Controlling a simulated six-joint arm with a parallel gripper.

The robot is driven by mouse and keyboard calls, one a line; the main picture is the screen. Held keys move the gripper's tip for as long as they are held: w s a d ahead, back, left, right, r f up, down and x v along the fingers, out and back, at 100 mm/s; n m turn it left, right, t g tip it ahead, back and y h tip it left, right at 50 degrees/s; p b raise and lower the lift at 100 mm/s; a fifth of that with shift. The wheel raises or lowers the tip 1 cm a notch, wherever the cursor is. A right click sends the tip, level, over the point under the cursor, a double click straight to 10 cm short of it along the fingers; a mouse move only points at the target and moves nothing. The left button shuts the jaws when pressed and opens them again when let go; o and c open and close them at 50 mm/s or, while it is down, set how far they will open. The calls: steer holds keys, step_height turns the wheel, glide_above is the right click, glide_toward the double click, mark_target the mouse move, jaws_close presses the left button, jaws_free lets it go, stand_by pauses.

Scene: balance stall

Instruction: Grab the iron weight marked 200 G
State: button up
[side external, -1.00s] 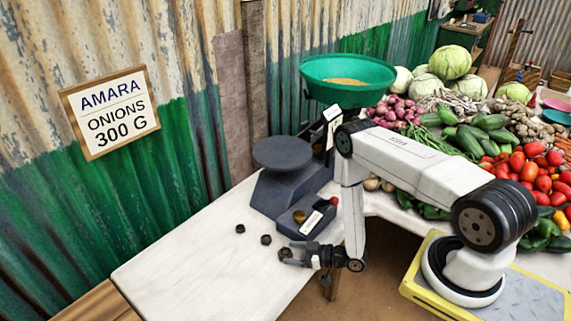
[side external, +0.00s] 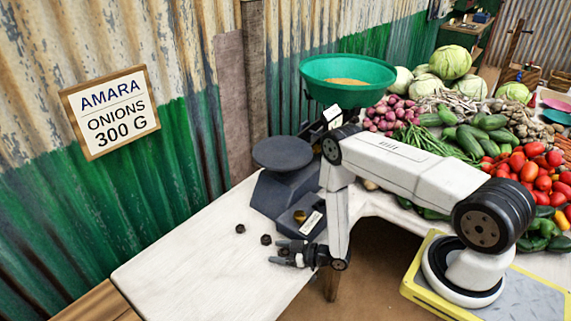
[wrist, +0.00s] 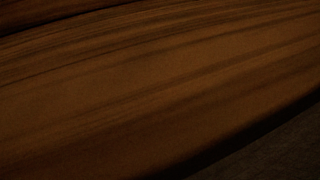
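Two small dark iron weights stand on the white table (side external: 200,262): one on the left (side external: 240,228) and one nearer my gripper (side external: 265,240). A third dark weight (side external: 284,252) seems to be between the fingers, partly hidden by them. No marking on any weight is legible, so I cannot tell which is 200 G. My gripper (side external: 276,252) is low over the table, pointing left. Its two fingers look spread apart, and I cannot see them touching the weight. The wrist view shows only a dark brown, streaked surface, with no weight or fingers.
A dark balance scale (side external: 281,190) with a flat round plate and a green pan (side external: 348,75) stands behind my gripper. A brass-coloured piece (side external: 300,215) sits on its base. Vegetables (side external: 470,135) fill the right. The table's left part is bare.

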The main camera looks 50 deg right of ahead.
jaws_close()
steer(key=shift+r, duration=0.15)
steer(key=shift+r, duration=0.8)
steer(key=s+r, duration=1.1)
steer(key=s, duration=0.3)
steer(key=shift+a, duration=0.15)
